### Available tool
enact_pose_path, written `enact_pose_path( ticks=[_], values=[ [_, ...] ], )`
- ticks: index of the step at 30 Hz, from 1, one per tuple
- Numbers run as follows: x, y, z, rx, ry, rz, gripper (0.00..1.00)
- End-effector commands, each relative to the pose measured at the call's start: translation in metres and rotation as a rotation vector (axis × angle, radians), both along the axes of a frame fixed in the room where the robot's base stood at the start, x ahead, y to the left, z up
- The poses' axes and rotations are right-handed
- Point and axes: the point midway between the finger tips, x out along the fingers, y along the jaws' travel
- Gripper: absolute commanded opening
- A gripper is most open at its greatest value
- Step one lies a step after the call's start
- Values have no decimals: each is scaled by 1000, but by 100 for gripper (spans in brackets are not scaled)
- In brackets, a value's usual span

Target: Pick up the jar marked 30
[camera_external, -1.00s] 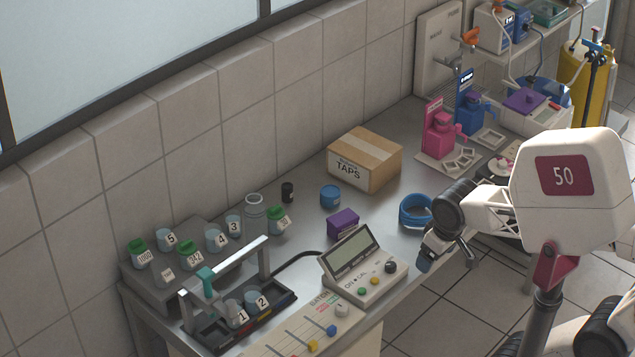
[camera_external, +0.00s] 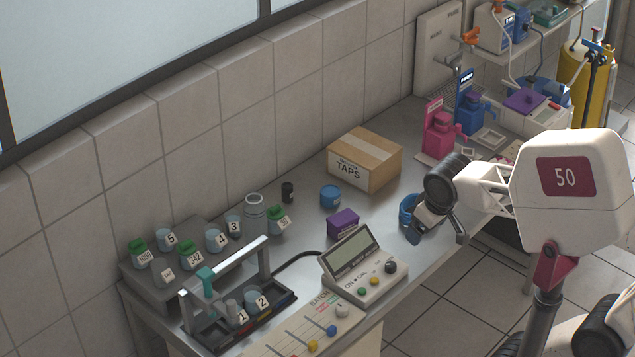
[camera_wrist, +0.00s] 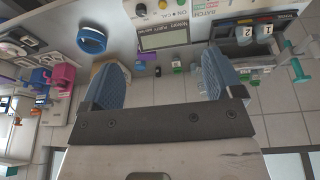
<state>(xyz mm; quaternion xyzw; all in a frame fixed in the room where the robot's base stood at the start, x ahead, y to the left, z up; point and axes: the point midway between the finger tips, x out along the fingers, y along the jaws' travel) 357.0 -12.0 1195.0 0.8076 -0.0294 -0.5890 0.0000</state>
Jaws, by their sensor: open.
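The jar marked 30 (camera_external: 279,222) is a small clear jar with a green lid. It stands upright on the bench, right of the sample rack, its number small and hard to read. A green-topped item (camera_wrist: 177,67) in the wrist view seems to be this jar, between my fingers in the picture but farther off. My gripper (camera_external: 437,234) is open and empty near the bench's front edge, over the blue ring and well right of the jar. Both blue finger pads of my gripper (camera_wrist: 160,63) show apart in the wrist view.
A purple box (camera_external: 343,222) and a display unit (camera_external: 362,268) lie between my gripper and the jar. A blue tub (camera_external: 330,196), a black vial (camera_external: 287,192) and an empty glass jar (camera_external: 254,207) stand near it. A blue ring (camera_external: 407,213) lies by my gripper. Other green-lidded jars (camera_external: 187,256) stand left.

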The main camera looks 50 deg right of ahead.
Motion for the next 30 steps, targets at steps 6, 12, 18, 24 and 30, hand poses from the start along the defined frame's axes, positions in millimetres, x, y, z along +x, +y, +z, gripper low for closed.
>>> enact_pose_path(
  ticks=[6, 12, 18, 24, 30],
  values=[
    [51, -9, 6, -33, -89, -23, 86],
    [130, -22, 14, -69, -238, -41, 86],
    [211, -30, 19, -87, -396, -36, 86],
    [290, -34, 18, -79, -548, -10, 86],
    [358, -33, 12, -49, -684, 33, 86]
  ],
)
